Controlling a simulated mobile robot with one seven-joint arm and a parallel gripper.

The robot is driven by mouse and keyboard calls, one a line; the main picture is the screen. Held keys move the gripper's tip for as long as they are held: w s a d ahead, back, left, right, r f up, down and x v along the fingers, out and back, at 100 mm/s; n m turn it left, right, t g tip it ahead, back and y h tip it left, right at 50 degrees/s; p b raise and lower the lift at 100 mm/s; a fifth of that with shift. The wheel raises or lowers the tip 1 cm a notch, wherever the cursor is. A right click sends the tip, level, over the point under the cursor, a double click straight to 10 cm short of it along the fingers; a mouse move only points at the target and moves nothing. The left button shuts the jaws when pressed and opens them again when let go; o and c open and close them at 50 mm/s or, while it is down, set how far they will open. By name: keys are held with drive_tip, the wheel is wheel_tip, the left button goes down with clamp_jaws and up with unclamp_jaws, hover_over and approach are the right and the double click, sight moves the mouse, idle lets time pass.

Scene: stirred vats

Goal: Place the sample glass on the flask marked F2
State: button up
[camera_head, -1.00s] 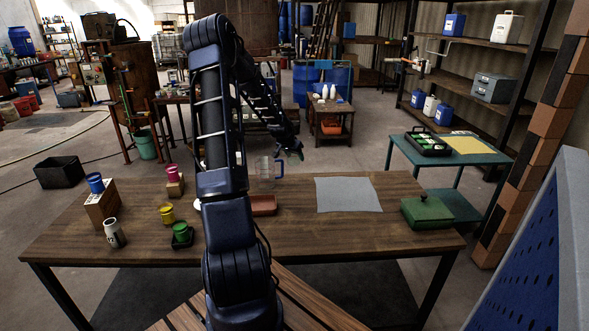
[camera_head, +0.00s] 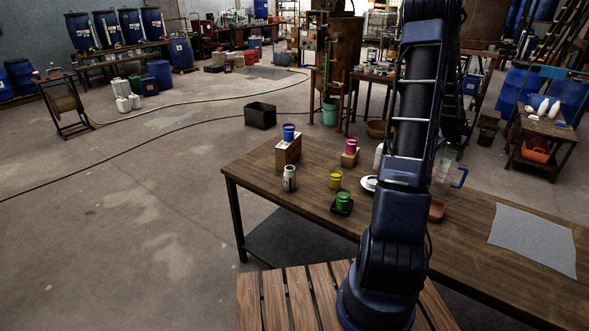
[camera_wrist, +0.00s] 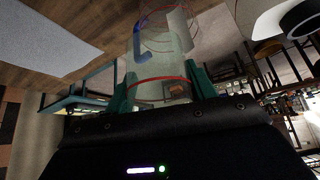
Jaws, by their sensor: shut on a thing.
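The sample glass is a clear vessel with a blue handle (camera_head: 460,178). In the wrist view the glass (camera_wrist: 158,45) has red rings and sits between the green fingers of my gripper (camera_wrist: 160,88), which is shut on it. In the head view it shows just right of my arm, over the table; my gripper is mostly hidden there. A white flask-like vessel with dark marking (camera_head: 290,178) stands upright at the table's left; its lettering is too small to read. A white bottle (camera_head: 379,155) is partly hidden by my arm. I cannot tell which is F2.
A grey sheet (camera_head: 533,240) lies at right.

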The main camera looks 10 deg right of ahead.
drive_tip(key=w+a+r+n+t+y, duration=0.15)
drive_tip(key=w+a+n, duration=0.25)
drive_tip(key=w+a, duration=0.9)
wheel_tip(320, 180, up, 10)
drive_tip(key=n+t+y, duration=0.2)
drive_tip(key=n+y, duration=0.5)
drive_tip(key=n, duration=0.6)
hover_over(289, 167)
wheel_tip(289, 167, down, 19)
drive_tip(key=shift+w+r, duration=0.1)
drive_tip(key=shift+w, duration=0.05)
drive_tip(key=shift+f, duration=0.2)
drive_tip(key=o, duration=1.2)
